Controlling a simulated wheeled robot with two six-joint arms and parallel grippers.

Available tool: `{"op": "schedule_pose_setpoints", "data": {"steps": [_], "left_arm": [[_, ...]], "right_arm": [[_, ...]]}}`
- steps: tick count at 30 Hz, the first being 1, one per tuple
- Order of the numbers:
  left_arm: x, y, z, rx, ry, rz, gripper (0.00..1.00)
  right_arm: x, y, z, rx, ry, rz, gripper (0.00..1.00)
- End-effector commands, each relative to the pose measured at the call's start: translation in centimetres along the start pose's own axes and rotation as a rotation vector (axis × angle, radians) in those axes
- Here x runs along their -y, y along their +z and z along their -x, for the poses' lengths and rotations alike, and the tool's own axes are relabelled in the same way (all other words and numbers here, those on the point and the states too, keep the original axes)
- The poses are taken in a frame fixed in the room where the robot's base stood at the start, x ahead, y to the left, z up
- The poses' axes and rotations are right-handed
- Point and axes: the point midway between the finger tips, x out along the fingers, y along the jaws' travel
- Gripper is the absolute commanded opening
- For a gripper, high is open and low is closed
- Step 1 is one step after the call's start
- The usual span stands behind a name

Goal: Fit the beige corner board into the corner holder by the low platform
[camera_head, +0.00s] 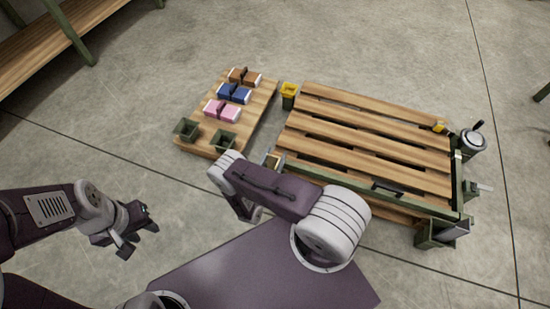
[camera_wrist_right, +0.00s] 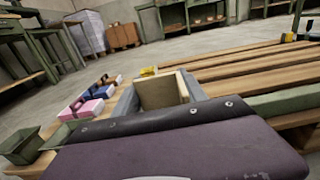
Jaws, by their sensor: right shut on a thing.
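The beige corner board (camera_head: 271,161) is between the fingers of my right gripper (camera_head: 268,163), at the near-left corner of the low slatted platform (camera_head: 365,130). In the right wrist view the beige board (camera_wrist_right: 160,91) stands between the grey fingers (camera_wrist_right: 158,93), which are shut on it. Its lower end is hidden, and I cannot tell whether it is in a holder. A green holder with a yellow piece (camera_head: 289,92) stands at the platform's back-left corner. My left gripper (camera_head: 138,232) is open and empty over bare floor to the left.
A small wooden board (camera_head: 188,150) at the left carries brown, blue and pink blocks (camera_head: 222,111) and two green bins (camera_head: 187,129). Green rails run along the platform's near and right sides. A grey canister (camera_head: 470,142) stands at the right. Concrete floor behind the platform is clear.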

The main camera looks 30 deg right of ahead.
Motion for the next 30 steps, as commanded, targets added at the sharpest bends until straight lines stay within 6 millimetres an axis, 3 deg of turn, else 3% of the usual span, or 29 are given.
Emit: {"op": "schedule_pose_setpoints", "data": {"steps": [10,11,13,22,25,30], "left_arm": [[0.0,0.0,-0.5,-0.001,0.0,0.0,0.36],[0.0,0.0,-0.5,-0.001,0.0,0.0,0.36],[0.0,0.0,-0.3,-0.001,0.0,0.0,0.36],[0.0,0.0,-0.3,-0.001,0.0,0.0,0.36],[0.0,-0.1,0.6,-0.001,0.0,0.0,0.36],[0.0,-0.1,0.8,-0.001,0.0,0.0,0.36]], "right_arm": [[0.0,-0.5,0.0,0.0,0.0,0.0,0.0],[0.0,-0.5,0.0,0.0,0.0,0.0,0.52],[0.0,-0.4,0.0,0.0,0.0,0.0,0.71],[0.0,-0.3,0.0,0.0,0.0,0.0,0.71],[0.0,0.7,0.0,0.0,0.0,-0.001,0.71],[-0.3,0.4,3.3,0.0,0.01,0.001,0.71]]}}
